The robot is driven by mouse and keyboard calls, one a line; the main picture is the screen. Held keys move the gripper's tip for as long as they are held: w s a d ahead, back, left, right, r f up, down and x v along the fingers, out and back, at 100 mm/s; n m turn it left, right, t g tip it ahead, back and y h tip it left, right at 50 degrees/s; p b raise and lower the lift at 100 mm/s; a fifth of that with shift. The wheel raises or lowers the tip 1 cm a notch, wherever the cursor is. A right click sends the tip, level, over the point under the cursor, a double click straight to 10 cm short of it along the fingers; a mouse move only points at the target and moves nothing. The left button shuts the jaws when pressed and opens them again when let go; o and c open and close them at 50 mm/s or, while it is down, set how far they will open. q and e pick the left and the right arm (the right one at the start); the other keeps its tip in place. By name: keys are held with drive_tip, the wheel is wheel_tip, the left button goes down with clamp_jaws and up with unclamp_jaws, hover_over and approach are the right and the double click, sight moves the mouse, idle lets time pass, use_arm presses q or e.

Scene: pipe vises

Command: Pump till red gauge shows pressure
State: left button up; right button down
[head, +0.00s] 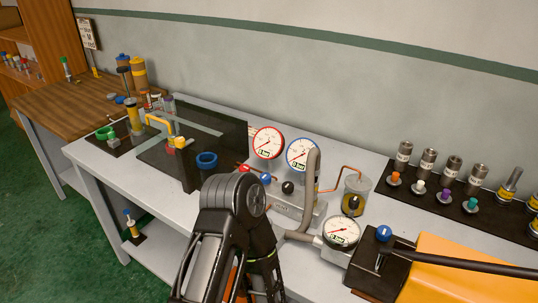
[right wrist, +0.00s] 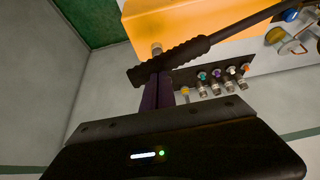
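The red-rimmed gauge (head: 268,142) stands on the bench in the head view; its green label reads 0 bar. The blue-rimmed gauge (head: 302,153) beside it also reads 0 bar. The orange pump (head: 465,272) lies at the lower right, with its black lever (head: 470,264) running out of the right edge. In the right wrist view, the right gripper's purple fingers (right wrist: 157,88) are close together at the ribbed lever grip (right wrist: 175,60) and appear shut on it. The right gripper is outside the head view. My left arm's links show at bottom centre; the left gripper is not visible.
A third, pale-rimmed gauge (head: 341,231) sits near the pump. Red, blue and black knobs and a curved pipe (head: 311,180) stand around the gauges. A dark mat (head: 460,215) holds several fittings at right. A dark transparent shield (head: 210,140) stands to the left.

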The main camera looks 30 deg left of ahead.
drive_tip(key=shift+d+f+b, duration=0.25)
drive_tip(key=shift+f+b, duration=0.35)
drive_tip(key=shift+f, duration=0.25)
drive_tip(key=shift+d+f+b, duration=0.2)
drive_tip(key=shift+f+b, duration=0.45)
drive_tip(key=shift+f, duration=0.25)
drive_tip(key=shift+d+f+b, duration=0.25)
drive_tip(key=shift+f+b, duration=0.35)
drive_tip(key=shift+f, duration=0.25)
